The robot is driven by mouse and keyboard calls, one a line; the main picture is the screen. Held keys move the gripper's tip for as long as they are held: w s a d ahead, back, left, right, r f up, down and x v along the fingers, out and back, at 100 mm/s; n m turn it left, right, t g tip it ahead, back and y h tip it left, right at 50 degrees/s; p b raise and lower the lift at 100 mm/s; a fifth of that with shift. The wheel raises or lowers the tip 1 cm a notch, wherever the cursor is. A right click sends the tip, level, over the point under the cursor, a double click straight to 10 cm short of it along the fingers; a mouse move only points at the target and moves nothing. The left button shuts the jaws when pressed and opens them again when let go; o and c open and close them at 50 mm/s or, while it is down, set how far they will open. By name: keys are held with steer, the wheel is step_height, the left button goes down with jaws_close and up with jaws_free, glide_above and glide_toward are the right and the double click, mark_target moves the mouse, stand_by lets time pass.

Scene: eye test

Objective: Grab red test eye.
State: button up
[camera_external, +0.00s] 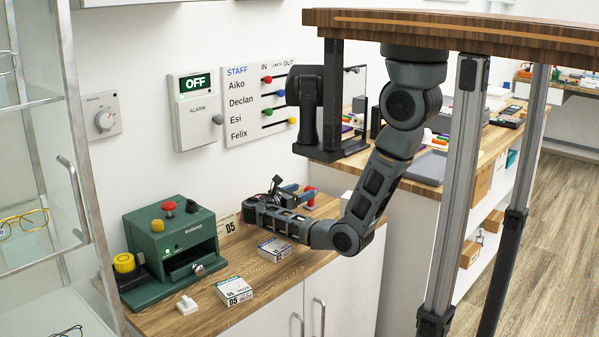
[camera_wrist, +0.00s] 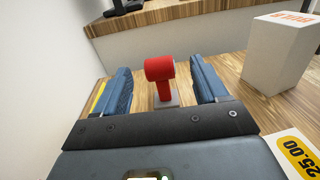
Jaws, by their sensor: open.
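The red test eye (camera_wrist: 161,75) stands upright on a small grey base on the wooden counter. In the wrist view it is between and slightly beyond the two blue fingers of my gripper (camera_wrist: 162,92). The fingers are apart, with a gap on each side of the red head. In the external view my gripper (camera_external: 297,191) is low over the counter, and the red test eye (camera_external: 311,197) shows small just beyond it, partly hidden by the gripper.
A green machine (camera_external: 172,250), small boxes (camera_external: 234,291) and a white block (camera_external: 187,305) stand on the counter (camera_external: 265,300). The wall is close behind.

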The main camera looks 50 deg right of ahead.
mark_target(309, 188)
steer(key=d, duration=0.5)
steer(key=d+p, duration=0.1)
steer(key=d, duration=0.1)
steer(key=shift+s+d+f, duration=0.1)
steer(key=shift+d+f, duration=0.15)
steer(key=shift+c, duration=0.2)
steer(key=c, duration=1.1)
steer(key=shift+r, duration=0.1)
